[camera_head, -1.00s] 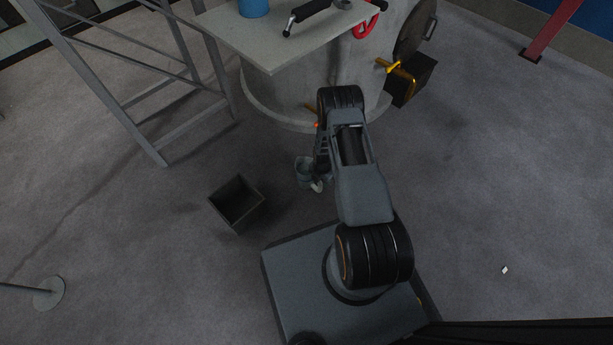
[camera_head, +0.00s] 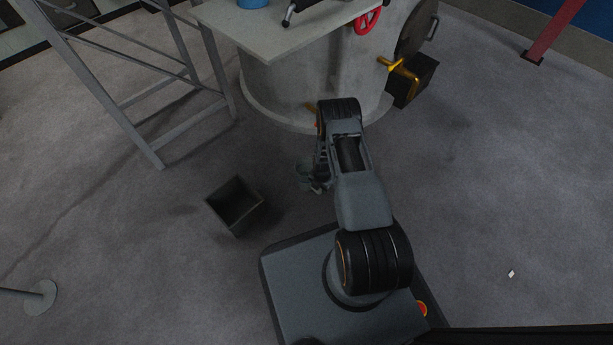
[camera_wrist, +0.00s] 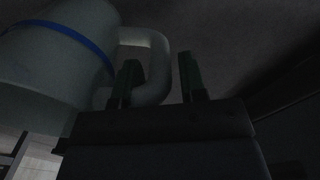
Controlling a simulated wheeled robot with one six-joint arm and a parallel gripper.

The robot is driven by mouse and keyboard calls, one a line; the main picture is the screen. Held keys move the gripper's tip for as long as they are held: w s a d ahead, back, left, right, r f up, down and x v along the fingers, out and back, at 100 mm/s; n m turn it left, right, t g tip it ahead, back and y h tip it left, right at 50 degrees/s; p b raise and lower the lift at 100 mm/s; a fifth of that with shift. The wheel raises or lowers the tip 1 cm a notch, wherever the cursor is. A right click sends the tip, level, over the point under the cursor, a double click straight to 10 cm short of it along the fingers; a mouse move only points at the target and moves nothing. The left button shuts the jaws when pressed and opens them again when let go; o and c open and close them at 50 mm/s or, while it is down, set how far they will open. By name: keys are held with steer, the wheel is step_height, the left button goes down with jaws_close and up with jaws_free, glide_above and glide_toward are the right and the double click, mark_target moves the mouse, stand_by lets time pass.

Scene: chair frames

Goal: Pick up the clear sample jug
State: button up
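The clear sample jug (camera_wrist: 65,50) fills the left of the wrist view, pale and translucent, with a blue band and a looped handle (camera_wrist: 158,62). It appears tilted there. My gripper (camera_wrist: 160,78) is open, its two dark fingers apart. The left finger overlaps the handle's opening and the right finger is outside the handle, so the grip bar lies between them. A gap shows between the right finger and the handle; contact on the left is unclear. In the head view the jug (camera_head: 304,173) is small, left of my forearm, partly covered by the gripper.
An open dark bin (camera_head: 237,206) stands on the floor to the left. A large grey cylinder (camera_head: 290,95) with a board (camera_head: 270,35) on top stands behind. A metal frame (camera_head: 135,120) is at the left, and a dark box (camera_head: 412,85) at the back right. Floor at right is mostly clear.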

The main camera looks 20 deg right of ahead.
jaws_close()
steer(key=shift+r, duration=0.1)
stand_by(0.3)
